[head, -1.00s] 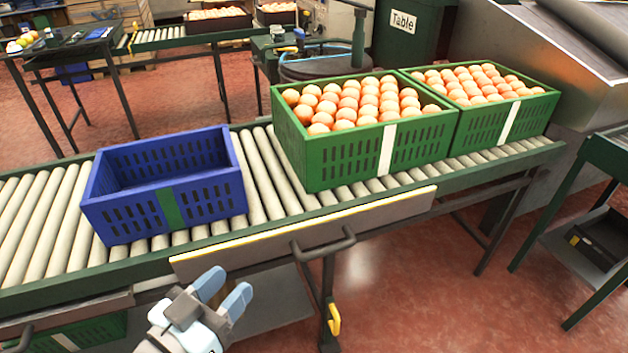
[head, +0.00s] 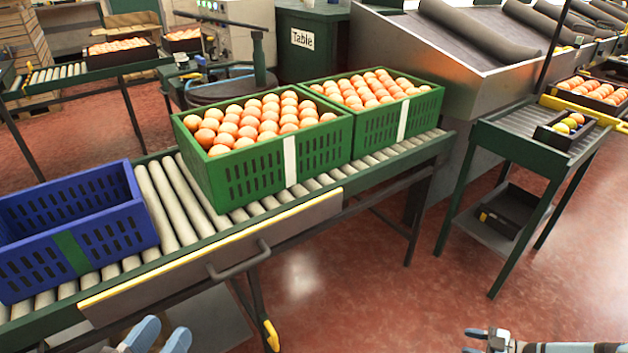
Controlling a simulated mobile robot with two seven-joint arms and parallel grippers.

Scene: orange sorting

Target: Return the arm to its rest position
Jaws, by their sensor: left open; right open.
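My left gripper (head: 160,338) is at the bottom left of the head view, below the front edge of the conveyor. Its two blue fingers are apart with nothing between them. My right gripper (head: 476,342) is at the bottom right edge, over the red floor, with its arm coming in from the right. Its fingers are apart and I see nothing held. Both grippers are clear of the crates and the conveyor.
A blue crate (head: 135,222) stands on the roller conveyor (head: 172,212) at the left. Two green crates (head: 250,190) (head: 372,138) full of oranges stand farther right. A green side table (head: 490,132) with a small box of fruit is at the right. Open red floor (head: 360,290) lies between.

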